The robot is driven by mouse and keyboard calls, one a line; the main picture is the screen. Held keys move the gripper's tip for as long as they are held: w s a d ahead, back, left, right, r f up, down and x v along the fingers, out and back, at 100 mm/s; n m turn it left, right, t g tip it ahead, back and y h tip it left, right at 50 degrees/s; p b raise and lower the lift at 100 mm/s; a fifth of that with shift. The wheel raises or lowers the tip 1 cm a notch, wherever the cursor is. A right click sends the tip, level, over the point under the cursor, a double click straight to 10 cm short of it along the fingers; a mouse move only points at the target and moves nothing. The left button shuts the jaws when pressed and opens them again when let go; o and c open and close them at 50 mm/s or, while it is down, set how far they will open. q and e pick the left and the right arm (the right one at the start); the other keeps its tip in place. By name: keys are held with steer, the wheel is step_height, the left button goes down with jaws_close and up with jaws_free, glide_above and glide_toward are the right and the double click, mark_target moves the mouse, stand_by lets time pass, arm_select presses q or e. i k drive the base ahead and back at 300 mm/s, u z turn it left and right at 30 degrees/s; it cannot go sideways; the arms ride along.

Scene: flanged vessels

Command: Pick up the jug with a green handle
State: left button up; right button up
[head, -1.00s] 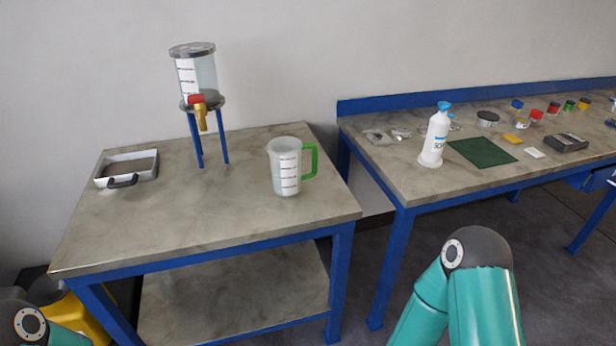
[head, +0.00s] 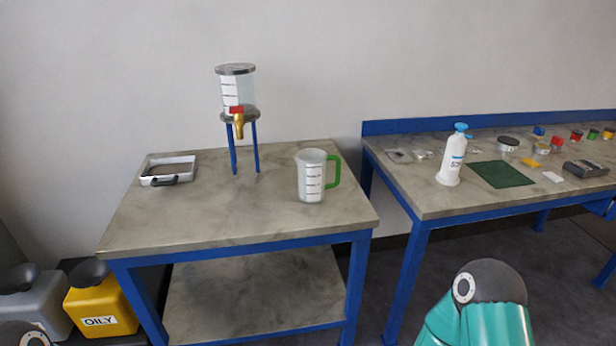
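The jug (head: 311,180) is clear with measuring marks and a green handle (head: 335,171) on its right side. It stands upright on the left table (head: 210,222), near the right edge. Neither gripper shows in the head view. Part of my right arm shows at the bottom right, and a small piece of my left arm shows at the bottom left corner. Nothing touches the jug.
A clear vessel (head: 233,93) with a red-handled tap stands on a blue stand behind the jug. A tray (head: 168,170) lies at the left. The right bench (head: 440,200) holds a white bottle (head: 453,158) and a green mat (head: 501,174). A yellow container (head: 103,303) stands lower left.

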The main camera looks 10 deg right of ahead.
mark_target(311, 163)
steer(key=u, duration=0.05)
steer(key=i, duration=0.9)
steer(key=z, duration=0.1)
